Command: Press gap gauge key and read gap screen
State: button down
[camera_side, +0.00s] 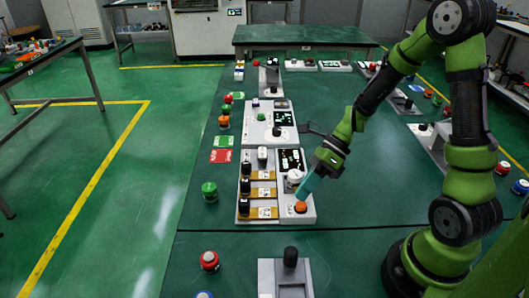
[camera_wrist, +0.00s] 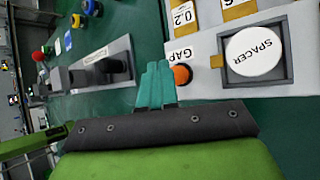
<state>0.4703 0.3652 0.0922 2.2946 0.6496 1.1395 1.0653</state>
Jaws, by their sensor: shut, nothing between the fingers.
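The gap gauge key is an orange button (camera_side: 300,207) at the front right of a white panel (camera_side: 271,221). In the wrist view the orange key (camera_wrist: 182,75) sits beside the word GAP, partly hidden by my fingers. My gripper (camera_side: 304,190) has teal fingers, shut and empty, pointing down at the key. In the wrist view the fingertips of my gripper (camera_wrist: 157,66) lie just left of the key. I cannot tell whether they touch it. A dark screen (camera_side: 291,160) with small light marks is at the panel's back right; its reading is too small to make out.
A white round SPACER piece (camera_wrist: 255,52) sits in a square dark recess near the key, and shows in the side view (camera_side: 294,177). Yellow tagged blocks with black knobs (camera_side: 262,192) line the panel's left. A green button (camera_side: 209,191) stands left on the green table.

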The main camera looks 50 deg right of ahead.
jog(key=shift+f, duration=0.1)
jog(key=shift+f, duration=0.35)
jog(key=shift+f, duration=0.55)
dwell(0.8)
jog(key=shift+r, duration=1)
jog(key=shift+r, duration=0.1)
jog(key=shift+r, duration=2.4)
